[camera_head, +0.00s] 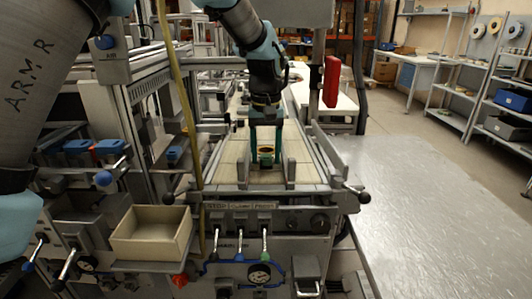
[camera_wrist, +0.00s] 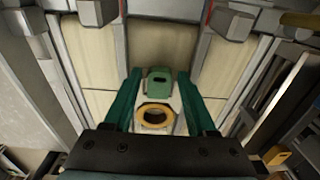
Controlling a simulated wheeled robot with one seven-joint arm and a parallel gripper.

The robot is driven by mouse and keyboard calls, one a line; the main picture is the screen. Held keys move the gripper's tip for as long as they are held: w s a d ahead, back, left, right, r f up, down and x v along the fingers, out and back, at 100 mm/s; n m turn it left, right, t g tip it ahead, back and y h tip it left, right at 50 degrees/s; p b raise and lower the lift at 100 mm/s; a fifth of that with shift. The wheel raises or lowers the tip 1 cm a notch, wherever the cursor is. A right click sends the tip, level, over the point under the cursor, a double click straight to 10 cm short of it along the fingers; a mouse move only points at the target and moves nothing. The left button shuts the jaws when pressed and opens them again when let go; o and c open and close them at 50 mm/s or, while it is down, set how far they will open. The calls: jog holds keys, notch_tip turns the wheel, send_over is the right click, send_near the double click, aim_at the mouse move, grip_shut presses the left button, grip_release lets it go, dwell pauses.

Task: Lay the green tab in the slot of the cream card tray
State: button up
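A green tab (camera_wrist: 159,82) with a dark opening in it shows between my fingertips in the wrist view. A yellow-orange ring (camera_wrist: 155,117) around a dark centre shows nearer the wrist camera, over a pale grey part. In the head view, a small green and yellow item (camera_head: 266,152) stands low between my fingers above the cream conveyor; its exact parts are too small to tell. My gripper (camera_head: 266,160) points down, open, with a teal finger on each side and visible gaps beside the tab. A cream open-topped tray (camera_head: 150,252) sits at the front left; no separate slot is clear in it.
The conveyor bed (camera_head: 232,173) has raised metal rails (camera_head: 328,154) along its side. A control panel (camera_head: 265,222) with levers and gauges is below its front end. A red block (camera_head: 331,82) hangs on a post at right.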

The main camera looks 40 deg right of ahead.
aim_at(267, 159)
jog(key=shift+o, duration=0.4)
jog(key=shift+r, duration=0.1)
jog(key=shift+r, duration=0.35)
notch_tip(267, 159, up, 12)
jog(key=b, duration=0.1)
jog(key=shift+r+b, duration=0.15)
jog(key=shift+b, duration=0.15)
jog(key=shift+s, duration=0.1)
